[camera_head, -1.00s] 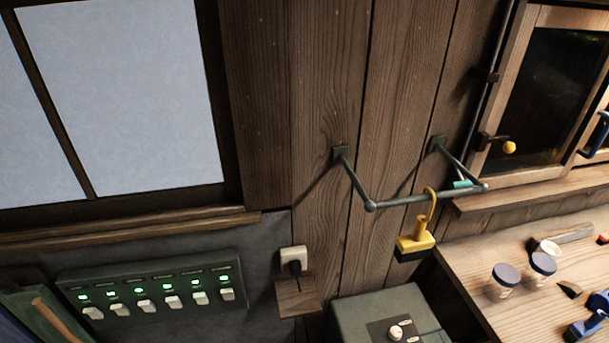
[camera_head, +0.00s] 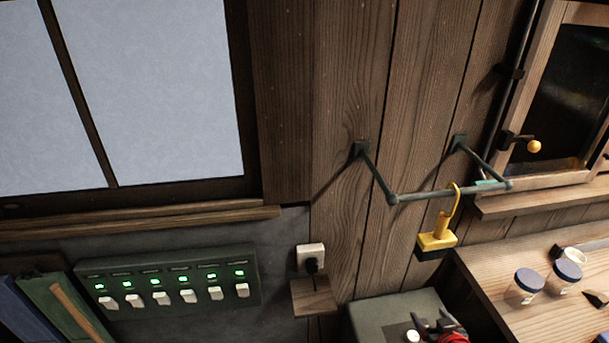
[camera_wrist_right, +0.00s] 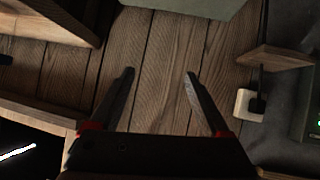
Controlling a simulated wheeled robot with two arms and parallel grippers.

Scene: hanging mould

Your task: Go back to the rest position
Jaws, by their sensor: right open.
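My right gripper (camera_head: 440,326) shows at the bottom edge of the head view, in front of the grey-green box below the rail. In the right wrist view its two dark fingers (camera_wrist_right: 160,78) are spread apart with nothing between them, with plank wall behind. A yellow mould (camera_head: 437,239) with a dark underside hangs by its hook from the metal rail (camera_head: 430,194) on the wall. The gripper is below the mould and apart from it. My left gripper is in neither view.
A switch panel (camera_head: 170,283) with green lights is at lower left. A plugged socket (camera_head: 311,257) sits above a small wooden shelf (camera_head: 313,297). The grey-green box (camera_head: 375,316) is under the rail. Jars (camera_head: 524,287) stand on the workbench (camera_head: 490,268) at right, below a cabinet (camera_head: 570,95).

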